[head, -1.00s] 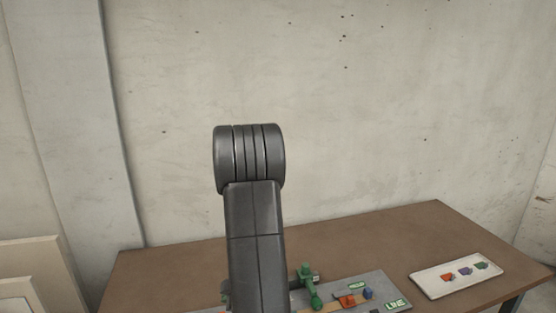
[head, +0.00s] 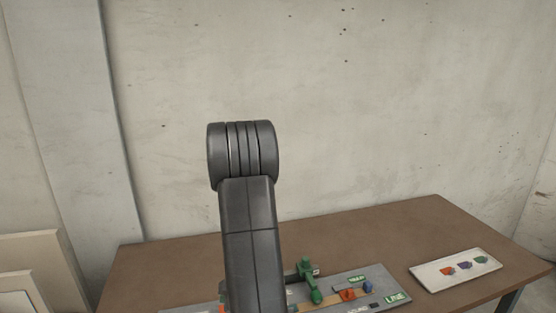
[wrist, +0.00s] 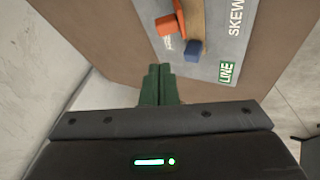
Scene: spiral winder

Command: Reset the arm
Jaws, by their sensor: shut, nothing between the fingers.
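My gripper (wrist: 160,84) shows in the wrist view as two green fingers pressed together with nothing between them, above the brown table. In the head view my dark arm stands upright in the middle and my gripper is not visible there. A grey board (head: 375,282) lies on the table, partly hidden behind my arm. It carries a green upright part (head: 307,270), an orange block (head: 348,295), a blue block (head: 367,286) and a green LINE label (head: 395,297). In the wrist view the orange block (wrist: 167,26) and blue block (wrist: 193,50) lie beyond the fingertips, apart from them.
A white tray (head: 431,279) with orange, purple and green pieces lies at the right of the brown table (head: 180,270). A concrete wall (head: 400,100) stands behind the table. Pale panels (head: 35,262) lean at the left. The table's back is clear.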

